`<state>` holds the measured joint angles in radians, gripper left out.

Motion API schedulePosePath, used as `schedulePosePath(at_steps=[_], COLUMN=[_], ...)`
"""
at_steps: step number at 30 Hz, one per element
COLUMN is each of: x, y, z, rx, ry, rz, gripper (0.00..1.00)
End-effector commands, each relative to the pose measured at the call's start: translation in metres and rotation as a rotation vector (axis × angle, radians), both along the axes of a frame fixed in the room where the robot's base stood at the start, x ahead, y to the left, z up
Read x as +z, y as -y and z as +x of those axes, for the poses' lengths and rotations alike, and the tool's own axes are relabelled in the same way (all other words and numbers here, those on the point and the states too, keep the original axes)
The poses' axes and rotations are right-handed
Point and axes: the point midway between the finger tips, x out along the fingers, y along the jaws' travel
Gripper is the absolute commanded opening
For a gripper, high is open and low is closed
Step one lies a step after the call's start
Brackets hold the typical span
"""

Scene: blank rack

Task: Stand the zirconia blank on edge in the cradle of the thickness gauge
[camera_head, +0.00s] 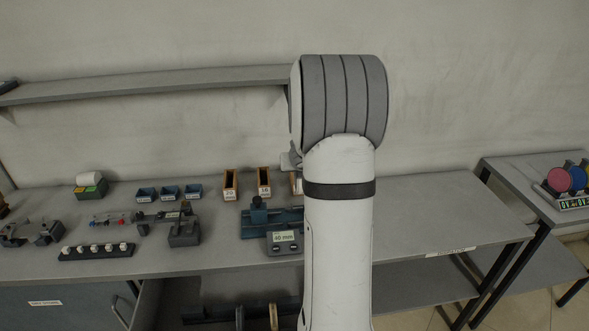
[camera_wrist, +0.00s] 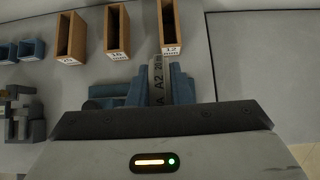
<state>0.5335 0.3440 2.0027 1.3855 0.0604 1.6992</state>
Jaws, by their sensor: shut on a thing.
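In the wrist view my gripper (camera_wrist: 158,84) has its two blue fingers shut on the zirconia blank (camera_wrist: 157,78). The blank is pale, seen edge-on as a narrow strip between the fingers, with "A2 20 mm" written on it. The thickness gauge (camera_head: 262,222) is a blue device on the bench in the head view, just left of my arm, with a display (camera_head: 284,237) reading "40 mm". Part of a blue body, likely the gauge, shows left of the fingers in the wrist view (camera_wrist: 108,91). My arm hides the gripper and blank in the head view. The cradle cannot be made out clearly.
Wooden slot boxes labelled 20 (camera_wrist: 70,38), 16 (camera_wrist: 117,32) and 12 (camera_wrist: 171,24) stand behind the gauge. Small blue bins (camera_head: 169,192) and other bench devices (camera_head: 183,226) are to the left. The bench right of my arm (camera_head: 430,215) is clear.

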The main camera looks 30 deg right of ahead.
Motion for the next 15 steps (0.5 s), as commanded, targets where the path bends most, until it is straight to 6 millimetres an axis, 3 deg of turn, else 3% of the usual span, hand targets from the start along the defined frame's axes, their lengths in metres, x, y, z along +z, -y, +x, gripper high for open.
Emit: schedulePosePath(at_steps=[5,15], x=[0.001,-0.025], y=[-0.001,-0.001], z=[-0.002,-0.002], rx=[0.001,0.001], ry=[0.003,0.002], rz=[-0.001,0.0], gripper=[0.0,0.0])
